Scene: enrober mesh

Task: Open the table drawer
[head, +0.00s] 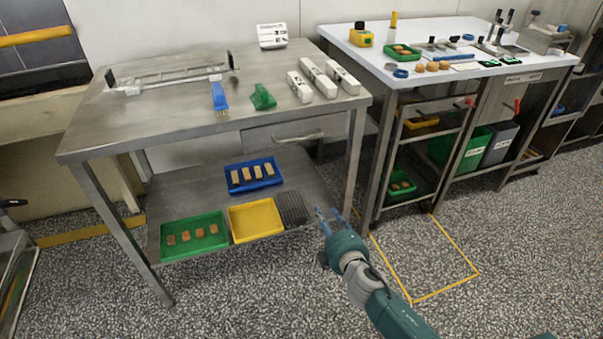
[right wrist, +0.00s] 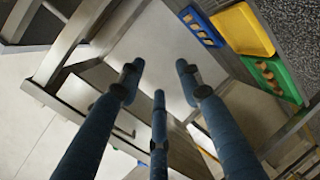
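The steel table (head: 150,115) stands at the left in the head view. Its drawer (head: 262,139) sits under the right part of the top and looks shut. A light bar handle (head: 300,137) is on the drawer front. My right gripper (head: 329,213) is in front of the table's right end, well below the handle and apart from it. In the right wrist view its fingers (right wrist: 160,75) are spread with nothing between them. I cannot make out the handle for certain in that view. My left gripper is not in view.
The lower shelf (head: 165,198) holds a blue tray (head: 232,189), a green tray (head: 168,254) and a yellow tray (head: 256,220). A table leg (head: 355,150) stands right of the drawer. A white-topped workbench (head: 350,45) is at right. The floor in front is clear.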

